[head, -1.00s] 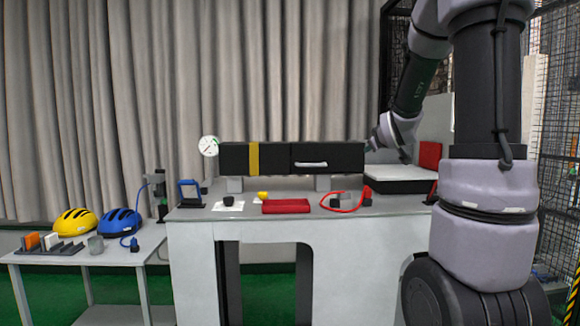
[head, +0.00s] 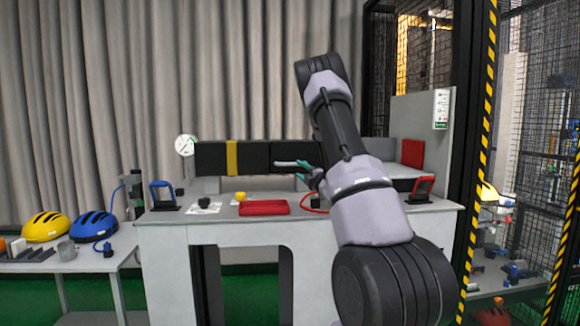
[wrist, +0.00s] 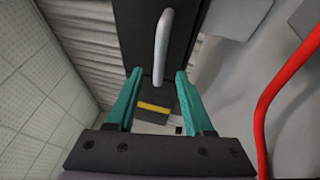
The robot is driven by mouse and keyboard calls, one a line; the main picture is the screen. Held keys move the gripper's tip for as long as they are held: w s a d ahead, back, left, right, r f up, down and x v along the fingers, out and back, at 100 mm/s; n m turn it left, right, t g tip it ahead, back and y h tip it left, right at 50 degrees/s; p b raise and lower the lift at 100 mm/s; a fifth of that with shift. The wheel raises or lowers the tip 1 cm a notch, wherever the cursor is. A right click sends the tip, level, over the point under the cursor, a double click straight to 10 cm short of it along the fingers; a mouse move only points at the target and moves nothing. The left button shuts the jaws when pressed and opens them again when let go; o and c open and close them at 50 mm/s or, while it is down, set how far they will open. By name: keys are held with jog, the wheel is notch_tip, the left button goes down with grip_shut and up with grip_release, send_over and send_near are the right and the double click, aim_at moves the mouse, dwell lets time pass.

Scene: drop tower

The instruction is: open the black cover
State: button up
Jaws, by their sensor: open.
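The black cover (head: 270,155) is the right part of a long black box on the workbench, to the right of a yellow band (head: 232,158). In the head view my arm hides its right end. In the wrist view the black cover (wrist: 136,25) shows with its pale bar handle (wrist: 162,45). My gripper (head: 293,165) is in front of the cover at the handle's height. In the wrist view its teal fingers (wrist: 157,80) are apart, and the handle's near end lies between their tips. I cannot tell whether they touch it.
On the bench are a red tray (head: 264,208), a small yellow piece (head: 240,197), a blue-handled item (head: 163,194) and a red-handled item (head: 421,188). A red cable (wrist: 285,90) runs close to my gripper's right. A side table holds a yellow helmet (head: 45,227) and a blue helmet (head: 94,225).

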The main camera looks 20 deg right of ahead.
aim_at(294, 165)
jog(key=x, duration=0.7)
jog(key=shift+w, duration=0.1)
grip_shut()
jog(key=shift+d, duration=0.1)
dwell(1.1)
